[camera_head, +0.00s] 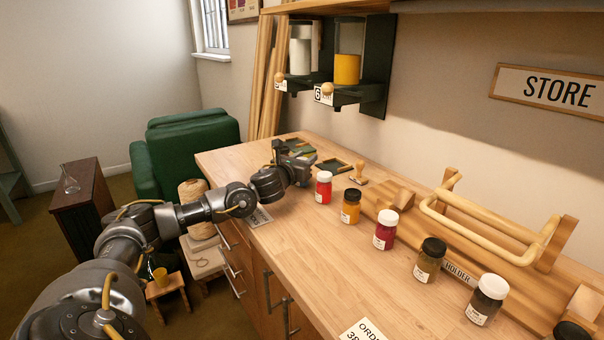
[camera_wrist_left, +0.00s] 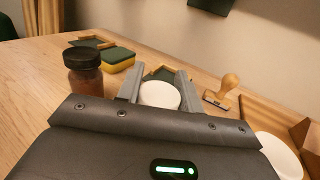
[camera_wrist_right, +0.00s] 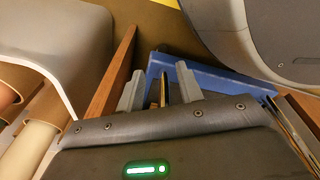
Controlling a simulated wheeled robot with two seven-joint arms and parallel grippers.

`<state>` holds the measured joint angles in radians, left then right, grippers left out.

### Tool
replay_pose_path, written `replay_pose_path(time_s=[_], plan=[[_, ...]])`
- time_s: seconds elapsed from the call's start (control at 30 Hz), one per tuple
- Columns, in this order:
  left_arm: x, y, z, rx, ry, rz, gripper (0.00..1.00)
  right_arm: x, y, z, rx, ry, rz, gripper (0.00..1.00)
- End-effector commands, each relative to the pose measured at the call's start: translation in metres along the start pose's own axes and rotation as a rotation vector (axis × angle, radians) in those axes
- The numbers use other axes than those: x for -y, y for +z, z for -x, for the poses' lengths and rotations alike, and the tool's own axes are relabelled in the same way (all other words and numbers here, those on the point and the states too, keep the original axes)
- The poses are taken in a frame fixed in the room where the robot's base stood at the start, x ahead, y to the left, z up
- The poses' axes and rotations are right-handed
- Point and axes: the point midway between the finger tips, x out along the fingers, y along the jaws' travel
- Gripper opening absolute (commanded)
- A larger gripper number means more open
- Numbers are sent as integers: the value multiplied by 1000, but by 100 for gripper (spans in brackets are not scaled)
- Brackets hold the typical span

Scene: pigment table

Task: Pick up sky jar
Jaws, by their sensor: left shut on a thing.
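My left gripper (camera_head: 300,160) is at the far left end of the workbench. It is shut on a jar with a white lid (camera_wrist_left: 160,95), which shows between the fingers in the left wrist view. The jar's body is hidden, so I cannot tell its colour or whether it touches the bench. A black-lidded, brownish jar (camera_wrist_left: 86,72) stands left of the gripper. My right gripper (camera_wrist_right: 160,82) shows only in its own wrist view, with fingers apart. It is away from the jars.
On the workbench (camera_head: 285,240), red (camera_head: 323,189), yellow (camera_head: 350,208), magenta (camera_head: 385,232), olive (camera_head: 429,262) and dark grey (camera_head: 486,302) jars stand in a row. A wooden stamp (camera_head: 356,174) and a wooden rack (camera_head: 490,220) are behind them. A blue thing (camera_wrist_right: 215,75) lies beyond my right gripper.

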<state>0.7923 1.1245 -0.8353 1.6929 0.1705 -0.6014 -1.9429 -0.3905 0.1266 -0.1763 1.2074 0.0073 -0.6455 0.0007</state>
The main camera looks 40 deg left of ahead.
Motion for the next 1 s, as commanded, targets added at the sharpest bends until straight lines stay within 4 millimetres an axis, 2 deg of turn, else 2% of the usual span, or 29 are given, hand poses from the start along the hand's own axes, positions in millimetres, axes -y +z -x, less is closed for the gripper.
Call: replay_pose_path(time_s=[0.33, 0.47, 0.6, 0.73, 0.8, 0.9, 0.93, 1.0], plan=[[0, 7, 0, 1, -1, 0, 12, -1, 4, 1, 0, 1, 0, 36], [0, 18, 0, 3, 0, 1, 12, -7, 23, -8, 18, 9, 5, 36], [0, 39, 0, 2, -1, 0, 12, -15, 57, -14, 39, 19, 13, 36], [-7, 58, 18, 1, 0, -3, 12, -26, 96, -16, 60, 31, 23, 36], [-13, 80, 32, 1, -1, -5, 12, -27, 112, -8, 68, 31, 26, 36], [-20, 102, 50, 1, 0, -6, 12, -17, 109, 2, 62, 17, 21, 36], [-24, 97, 58, -1, 1, -8, 12, -18, 110, -6, 62, 19, 22, 36], [-30, 102, 75, -2, 0, -9, 12, -20, 111, -9, 63, 21, 23, 36]])
